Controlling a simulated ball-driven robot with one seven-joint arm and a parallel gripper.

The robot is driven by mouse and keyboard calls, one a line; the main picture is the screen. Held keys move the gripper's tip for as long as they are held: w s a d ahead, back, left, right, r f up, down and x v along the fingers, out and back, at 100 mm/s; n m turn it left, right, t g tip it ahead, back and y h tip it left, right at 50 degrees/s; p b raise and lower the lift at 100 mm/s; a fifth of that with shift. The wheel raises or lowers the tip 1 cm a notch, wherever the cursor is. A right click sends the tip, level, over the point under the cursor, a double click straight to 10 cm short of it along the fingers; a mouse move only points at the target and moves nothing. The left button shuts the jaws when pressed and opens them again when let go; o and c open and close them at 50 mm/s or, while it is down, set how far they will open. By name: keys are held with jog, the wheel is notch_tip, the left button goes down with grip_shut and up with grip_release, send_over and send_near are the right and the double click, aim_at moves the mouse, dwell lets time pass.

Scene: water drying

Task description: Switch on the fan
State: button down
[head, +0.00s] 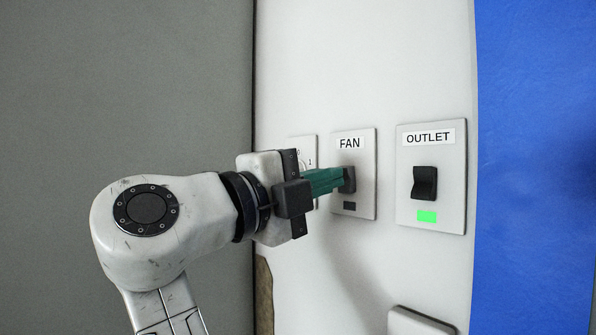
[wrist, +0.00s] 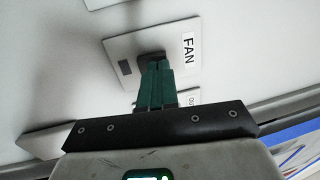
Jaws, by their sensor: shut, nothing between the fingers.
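The fan switch plate (head: 367,196) is on the white wall, with a "FAN" label above a dark rocker switch (head: 350,180). A small indicator below the rocker is dark. My gripper (head: 340,180) is shut and empty. Its green fingertips reach to the rocker and look to be at or against it; I cannot tell whether they touch. In the wrist view, the fingertips (wrist: 159,65) overlap the dark rocker (wrist: 150,57) on the fan plate (wrist: 185,70) and hide part of it.
An outlet plate (head: 450,200) sits right of the fan plate, with a black rocker and a lit green indicator (head: 427,217). A dial plate (head: 309,146) at the left is partly hidden by my gripper. A light box (head: 418,322) juts out below. A blue panel (head: 535,150) stands at the right.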

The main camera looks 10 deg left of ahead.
jog(key=shift+w+d, duration=0.2)
jog(key=shift+w, duration=0.1)
jog(key=shift+w+d+r+b, duration=0.2)
jog(key=shift+r+b, duration=0.1)
jog(key=shift+b, duration=0.3)
